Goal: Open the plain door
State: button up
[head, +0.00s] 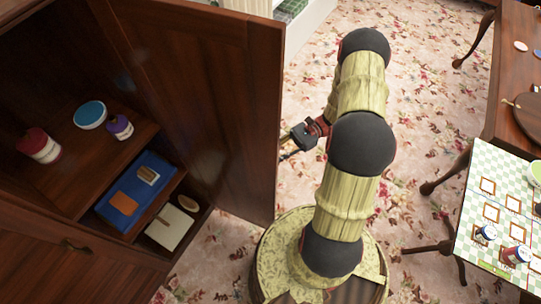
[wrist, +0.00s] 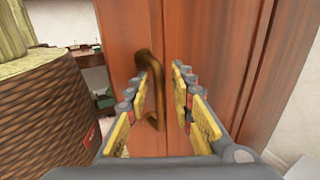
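The plain door (head: 210,90) is a dark reddish-brown wooden cabinet door, standing swung open in the head view. Its outer face fills much of the wrist view (wrist: 215,60). A curved brass handle (wrist: 153,75) stands upright on that face. My gripper (head: 287,144) is at the outer side of the door, right of its free edge in the head view. In the wrist view my gripper (wrist: 160,78) is open, with its yellow-padded fingers apart on either side of the handle. The handle lies closer to the left finger; whether they touch is unclear.
The open cabinet holds a red-and-white jar (head: 38,146), a blue-lidded tub (head: 90,114), a purple-topped bottle (head: 120,127) and a blue tray (head: 125,190). A table with a checked cloth (head: 485,215) stands at right. Floral carpet (head: 420,100) lies clear behind my arm.

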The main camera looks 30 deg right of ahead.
jog(key=d, duration=1.2)
jog(key=shift+s+d, duration=0.1)
jog(key=shift+d, duration=0.05)
dwell(0.4)
